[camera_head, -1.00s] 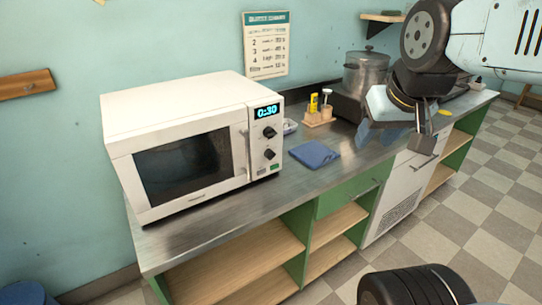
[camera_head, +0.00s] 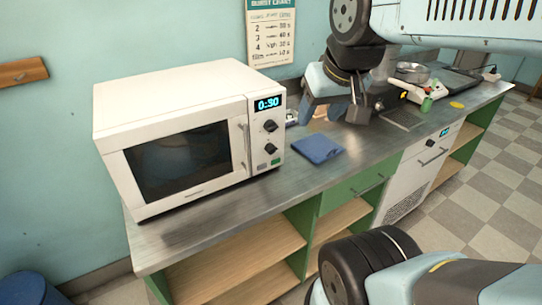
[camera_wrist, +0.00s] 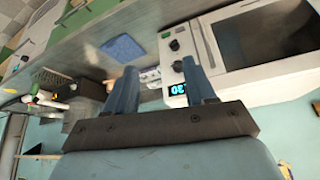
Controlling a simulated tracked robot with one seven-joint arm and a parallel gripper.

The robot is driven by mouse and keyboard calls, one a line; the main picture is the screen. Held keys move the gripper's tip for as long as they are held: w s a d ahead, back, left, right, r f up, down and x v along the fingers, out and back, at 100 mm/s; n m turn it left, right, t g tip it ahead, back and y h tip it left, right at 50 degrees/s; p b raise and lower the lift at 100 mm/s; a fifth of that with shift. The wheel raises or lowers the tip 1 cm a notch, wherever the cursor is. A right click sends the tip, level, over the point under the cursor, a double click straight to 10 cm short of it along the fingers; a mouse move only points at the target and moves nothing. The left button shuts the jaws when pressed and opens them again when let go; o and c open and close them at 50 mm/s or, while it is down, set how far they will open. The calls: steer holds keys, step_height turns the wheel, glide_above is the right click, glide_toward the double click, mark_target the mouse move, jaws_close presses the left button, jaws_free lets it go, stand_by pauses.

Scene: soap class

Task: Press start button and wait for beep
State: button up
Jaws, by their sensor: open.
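A white microwave (camera_head: 170,95) stands on the left of the steel counter, its door shut and its display (camera_head: 268,103) reading 0:30. Below the display are two dark knobs (camera_head: 270,126), then a small green button (camera_head: 275,162) beside a grey one (camera_head: 262,166). No lettering on the buttons is readable. My gripper (camera_head: 332,112) is open and empty, to the right of the microwave and apart from it. In the wrist view the two fingers of my gripper (camera_wrist: 160,70) point towards the counter; the microwave (camera_wrist: 270,92) appears upside down at upper right.
A blue folded cloth (camera_head: 318,149) lies on the steel counter (camera_head: 225,203) right of the microwave. Behind my gripper are small items, partly hidden. A pan (camera_head: 412,72) and other things stand farther right. The counter front near the microwave is clear.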

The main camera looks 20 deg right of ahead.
steer(key=shift+o, duration=0.4)
steer(key=shift+w, duration=0.1)
steer(key=shift+c, duration=0.2)
steer(key=shift+d, duration=0.1)
jaws_close()
stand_by(1.2)
